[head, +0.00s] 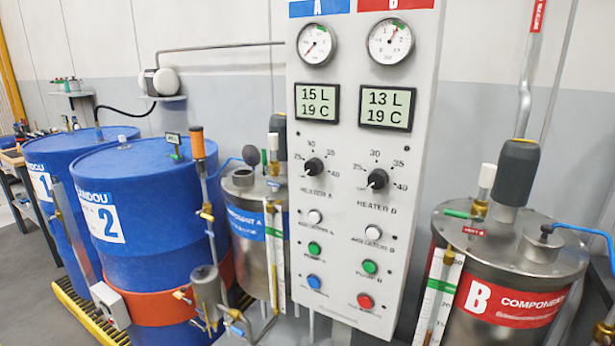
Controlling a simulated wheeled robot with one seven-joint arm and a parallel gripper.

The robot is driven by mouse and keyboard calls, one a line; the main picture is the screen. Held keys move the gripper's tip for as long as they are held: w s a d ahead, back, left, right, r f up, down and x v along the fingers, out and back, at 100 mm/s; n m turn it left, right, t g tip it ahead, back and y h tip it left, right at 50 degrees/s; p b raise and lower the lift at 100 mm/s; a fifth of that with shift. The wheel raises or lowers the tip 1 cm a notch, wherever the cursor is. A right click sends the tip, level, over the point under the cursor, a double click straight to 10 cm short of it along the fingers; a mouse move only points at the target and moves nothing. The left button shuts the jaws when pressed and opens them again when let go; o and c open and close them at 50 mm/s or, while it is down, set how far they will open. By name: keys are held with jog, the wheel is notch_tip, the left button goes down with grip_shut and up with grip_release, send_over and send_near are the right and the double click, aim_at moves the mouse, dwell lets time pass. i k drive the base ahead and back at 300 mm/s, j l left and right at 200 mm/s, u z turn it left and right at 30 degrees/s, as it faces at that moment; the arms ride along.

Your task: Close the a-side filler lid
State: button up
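The A-side tank (249,262) is a steel drum with a blue "COMPONENT A" band, partly hidden behind the control panel. On its top, at the left, is a short filler neck (242,180). A round dark blue-grey disc, which looks like the filler lid (250,155), stands tilted up above the back right of the neck. The lid appears open, not lying flat on the neck. A thin blue hose runs towards the neck from the left. My gripper is not in view.
The control panel (355,240) stands right of the A tank. Blue drum 2 (140,200) and a pipe with an orange-topped fitting (197,142) stand to its left. The B tank (480,262) is at the right; its filler cap (540,246) looks shut. Grey floor shows at far left.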

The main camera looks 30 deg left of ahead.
aim_at(251, 154)
jog(key=u, duration=1.6)
